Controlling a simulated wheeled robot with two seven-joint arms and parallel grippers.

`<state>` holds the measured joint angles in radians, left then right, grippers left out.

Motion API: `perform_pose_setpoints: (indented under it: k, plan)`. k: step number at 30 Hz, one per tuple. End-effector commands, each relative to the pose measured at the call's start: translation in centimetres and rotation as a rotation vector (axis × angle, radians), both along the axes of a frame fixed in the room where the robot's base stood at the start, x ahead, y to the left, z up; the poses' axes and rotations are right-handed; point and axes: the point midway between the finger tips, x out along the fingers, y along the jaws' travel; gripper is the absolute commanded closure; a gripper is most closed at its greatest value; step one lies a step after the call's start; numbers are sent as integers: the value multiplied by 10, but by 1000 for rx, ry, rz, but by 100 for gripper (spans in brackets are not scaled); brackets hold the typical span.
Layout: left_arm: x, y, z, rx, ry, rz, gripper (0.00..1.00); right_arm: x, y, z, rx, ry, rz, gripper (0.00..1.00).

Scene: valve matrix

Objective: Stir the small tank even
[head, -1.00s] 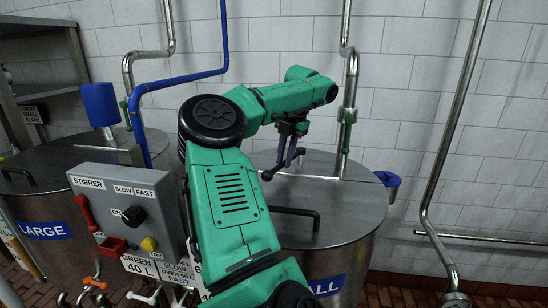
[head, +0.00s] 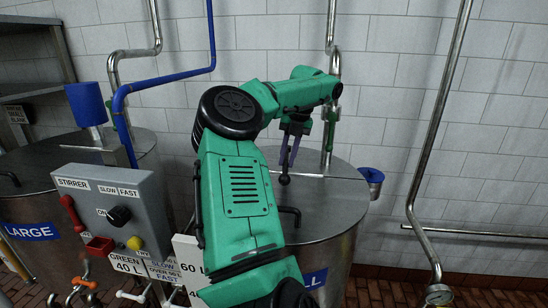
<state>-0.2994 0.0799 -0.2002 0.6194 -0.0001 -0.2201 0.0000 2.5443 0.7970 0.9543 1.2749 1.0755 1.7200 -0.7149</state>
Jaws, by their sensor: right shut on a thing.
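The small tank is the steel tank at the right; its flat lid (head: 335,190) has a seam and a dark bar handle (head: 291,212). Its blue label, ending in "ALL" (head: 314,281), is partly hidden by my green right arm. My right gripper (head: 290,155) is over the back left of this lid, fingers pointing down. It is shut on a dark handle with a round knob (head: 284,180) at its lower end. The arm and fingers hide where this handle joins the tank. My left gripper is not in view.
A grey stirrer box (head: 90,220) with a red lever (head: 72,213), black knob (head: 119,215) and yellow button (head: 135,243) stands left of my arm. The large tank (head: 40,205) is behind it. A blue cup (head: 371,180) is at the small tank's right. Pipes run up the wall.

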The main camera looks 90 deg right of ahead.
Motion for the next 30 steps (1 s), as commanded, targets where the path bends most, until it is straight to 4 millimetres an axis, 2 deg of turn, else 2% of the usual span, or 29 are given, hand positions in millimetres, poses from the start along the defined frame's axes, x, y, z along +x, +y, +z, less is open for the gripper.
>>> perform_pose_setpoints:
  k: [7,8,9,10,19,23,26,30]
  plan:
    - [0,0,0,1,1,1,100,1,-1,3,-8,2,4,100]
    - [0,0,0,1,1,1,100,1,-1,3,-9,2,3,77]
    - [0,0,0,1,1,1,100,1,-1,3,-8,2,4,61]
    - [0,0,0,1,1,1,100,1,-1,2,-8,2,4,51]
    - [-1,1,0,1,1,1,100,0,-1,2,-3,1,1,51]
    - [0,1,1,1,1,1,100,-1,-1,10,-5,-1,3,51]
    - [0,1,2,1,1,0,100,-5,-1,28,-6,0,4,51]
    - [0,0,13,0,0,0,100,-13,-1,72,-6,-1,4,51]
